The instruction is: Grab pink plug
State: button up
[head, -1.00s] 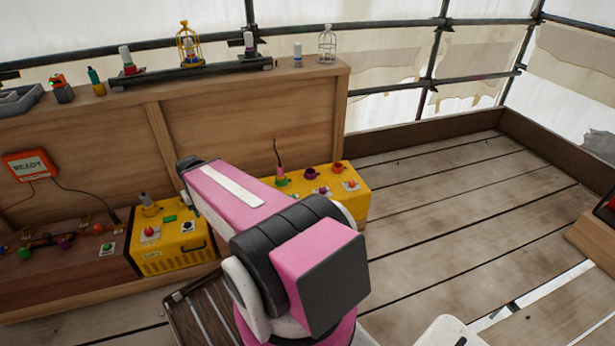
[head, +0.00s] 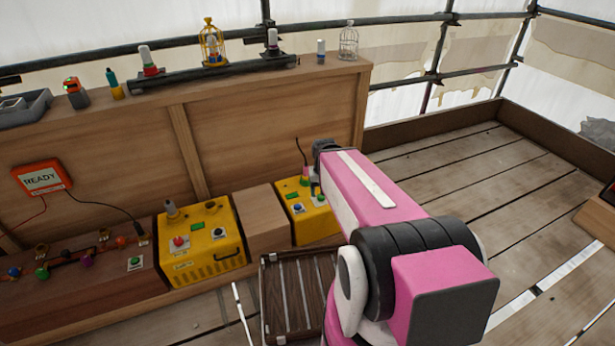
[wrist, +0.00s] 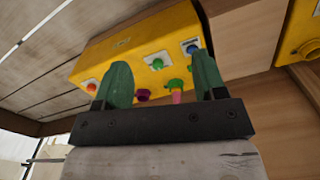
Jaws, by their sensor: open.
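The pink plug (head: 304,179) stands on the right yellow box (head: 305,225) with a dark cable rising from its top. In the wrist view, the pink plug (wrist: 176,97) shows against a green part, between my two green fingers and closer to the right one. My gripper (wrist: 162,75) is open and empty, with the fingers apart and not visibly touching the plug. In the head view, my dark gripper end (head: 325,148) is just right of the plug, and my arm hides the right part of that box.
A purple knob (wrist: 143,95), a green button (wrist: 155,62) and a red button (wrist: 91,86) sit near the plug on the box. A wooden block (head: 262,215) separates it from the left yellow box (head: 200,245). A slatted crate (head: 290,295) stands in front.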

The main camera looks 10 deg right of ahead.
dwell(0.3)
jog(key=n+t+y, duration=0.7)
jog(key=n+y, duration=0.5)
send_near(306, 174)
notch_tip(306, 174, up, 3)
jog(key=w, duration=0.2)
jog(key=x, duration=0.6)
jog(key=shift+a+f, duration=0.1)
jog(key=shift+a, duration=0.15)
jog(key=x, duration=0.5)
jog(key=shift+d+f, duration=0.1)
jog(key=shift+f, duration=0.1)
jog(key=c, duration=1.1)
